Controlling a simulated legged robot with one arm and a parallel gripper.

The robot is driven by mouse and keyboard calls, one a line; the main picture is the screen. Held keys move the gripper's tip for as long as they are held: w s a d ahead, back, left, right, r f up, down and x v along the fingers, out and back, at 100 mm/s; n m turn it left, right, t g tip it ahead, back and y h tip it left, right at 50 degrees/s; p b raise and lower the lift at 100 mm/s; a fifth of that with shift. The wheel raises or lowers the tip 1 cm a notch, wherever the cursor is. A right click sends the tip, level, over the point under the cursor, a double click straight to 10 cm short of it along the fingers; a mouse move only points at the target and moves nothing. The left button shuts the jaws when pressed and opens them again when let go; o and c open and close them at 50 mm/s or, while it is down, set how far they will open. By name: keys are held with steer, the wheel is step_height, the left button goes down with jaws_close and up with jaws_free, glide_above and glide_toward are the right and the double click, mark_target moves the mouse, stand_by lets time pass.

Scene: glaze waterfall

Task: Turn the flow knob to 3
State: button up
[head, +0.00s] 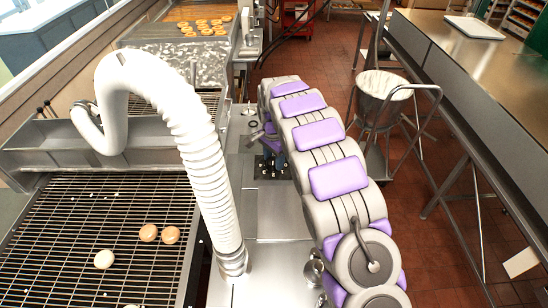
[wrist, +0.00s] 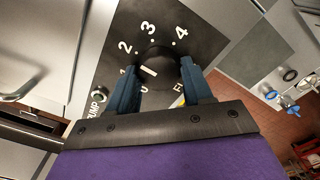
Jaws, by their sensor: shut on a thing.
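The flow knob (wrist: 158,62) is a round black knob on a dark dial plate (wrist: 200,48) with white numbers, in the wrist view. The 2, 3 and 4 read clearly around its far side. A short white mark shows on the knob's left part, nearer the low-number side than the 3; its exact reading is unclear. My gripper (wrist: 160,75) has its two blue-grey fingers on either side of the knob, shut on it. In the head view my gripper (head: 271,165) is small and dark beside the steel counter, and the knob cannot be made out.
A white ribbed hose (head: 205,150) and a wire rack (head: 75,240) with a few doughnuts stand left of my arm. A bowl on a cart (head: 383,88) and a long steel table (head: 480,70) are at the right. Red tiled floor lies between. Blue-handled valves (wrist: 285,100) show right of the dial.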

mark_target(270, 160)
steer(key=m, duration=0.4)
steer(key=shift+s+a+m, duration=0.1)
steer(key=shift+m, duration=1.8)
steer(key=shift+r+m, duration=0.15)
steer(key=shift+m, duration=0.15)
steer(key=o, duration=1)
steer(key=shift+a, duration=0.35)
steer(key=shift+d+r, duration=0.2)
steer(key=shift+d, duration=0.1)
steer(key=r, duration=1.6)
steer(key=shift+a+r, duration=0.3)
steer(key=shift+a, duration=0.05)
